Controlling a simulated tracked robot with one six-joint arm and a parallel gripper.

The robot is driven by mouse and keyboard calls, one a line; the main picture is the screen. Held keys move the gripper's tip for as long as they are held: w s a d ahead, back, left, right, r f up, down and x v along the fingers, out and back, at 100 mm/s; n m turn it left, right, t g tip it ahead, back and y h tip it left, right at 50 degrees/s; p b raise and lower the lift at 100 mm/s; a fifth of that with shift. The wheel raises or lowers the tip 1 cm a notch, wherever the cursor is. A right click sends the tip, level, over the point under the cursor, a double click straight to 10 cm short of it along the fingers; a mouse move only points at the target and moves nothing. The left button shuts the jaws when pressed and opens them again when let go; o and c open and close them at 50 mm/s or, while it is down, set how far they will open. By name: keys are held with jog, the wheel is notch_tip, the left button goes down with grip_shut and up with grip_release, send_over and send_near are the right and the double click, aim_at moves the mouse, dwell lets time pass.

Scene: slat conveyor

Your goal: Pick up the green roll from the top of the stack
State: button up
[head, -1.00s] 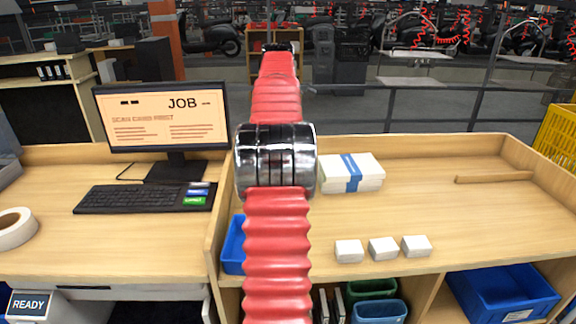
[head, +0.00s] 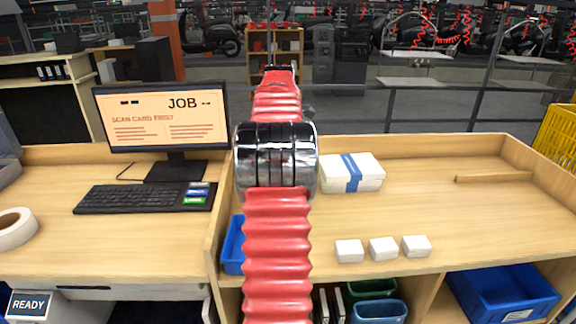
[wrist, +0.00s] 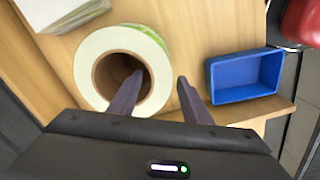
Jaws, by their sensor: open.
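The green roll (wrist: 90,68) lies in the wrist view with its pale ring face and brown core toward the camera. Green shows along its upper right side. What lies under it is hidden, so I cannot tell how high the stack is. My gripper (wrist: 159,78) is open. Its left finger overlaps the core opening and its right finger is outside the roll's right side, with the roll's wall between them in the picture. I cannot tell how deep the fingers reach. In the head view my arm hides the gripper and I cannot make out the green roll.
A blue bin (wrist: 243,96) stands right of the roll. A white stack (wrist: 62,10) is at the upper left. In the head view, small white boxes (head: 383,248) and a banded white stack (head: 335,172) stand on the right bench; a white roll (head: 30,226) lies far left.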

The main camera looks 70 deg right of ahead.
jog(key=shift+c, duration=0.2)
grip_shut()
dwell(0.3)
